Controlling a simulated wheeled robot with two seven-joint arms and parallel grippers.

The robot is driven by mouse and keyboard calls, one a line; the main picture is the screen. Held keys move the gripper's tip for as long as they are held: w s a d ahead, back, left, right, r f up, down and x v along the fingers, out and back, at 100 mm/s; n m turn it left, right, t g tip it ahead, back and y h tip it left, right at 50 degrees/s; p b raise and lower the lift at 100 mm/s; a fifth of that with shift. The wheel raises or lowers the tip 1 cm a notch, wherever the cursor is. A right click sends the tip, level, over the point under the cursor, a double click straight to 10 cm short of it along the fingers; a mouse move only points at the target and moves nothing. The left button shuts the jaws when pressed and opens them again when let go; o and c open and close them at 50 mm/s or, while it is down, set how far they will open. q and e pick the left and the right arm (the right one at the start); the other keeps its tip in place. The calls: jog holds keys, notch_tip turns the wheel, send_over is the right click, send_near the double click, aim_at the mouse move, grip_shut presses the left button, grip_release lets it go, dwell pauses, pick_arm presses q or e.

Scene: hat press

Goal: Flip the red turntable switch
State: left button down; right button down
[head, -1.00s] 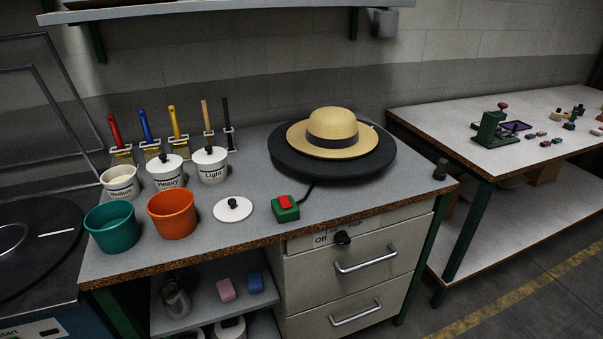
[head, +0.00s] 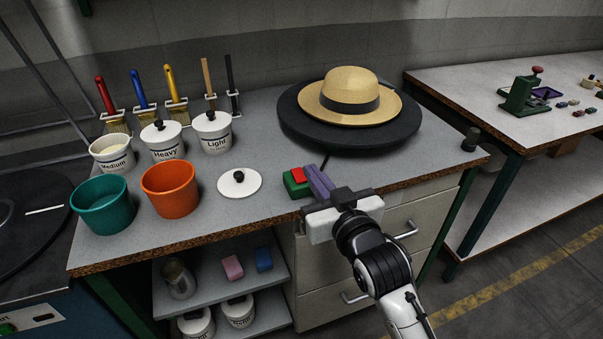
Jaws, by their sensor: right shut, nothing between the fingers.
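The red switch (head: 298,175) sits on a small green box (head: 294,189) near the front edge of the workbench. A cord runs from the box toward the black turntable (head: 290,116), which bears a straw hat (head: 350,94) with a dark band. My right gripper (head: 316,178) is shut and empty. Its purple fingers are just right of the switch and hide the right side of the box. I cannot tell whether they touch it. My left gripper is not in view.
An orange pot (head: 170,188), a teal pot (head: 103,205) and a white lid (head: 239,183) stand left of the switch. White labelled pots and several brushes are behind them. A second table (head: 470,100) stands at the right.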

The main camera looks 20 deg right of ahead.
send_over(301, 180)
jog(key=s, duration=0.1)
jog(key=shift+s+f, duration=0.2)
jog(key=shift+f, duration=0.05)
jog(key=f, duration=0.1)
jog(key=w+f, duration=0.1)
jog(key=f, duration=0.1)
jog(key=shift+f, duration=0.15)
jog(key=shift+w+f, duration=0.1)
jog(key=shift+f, duration=0.4)
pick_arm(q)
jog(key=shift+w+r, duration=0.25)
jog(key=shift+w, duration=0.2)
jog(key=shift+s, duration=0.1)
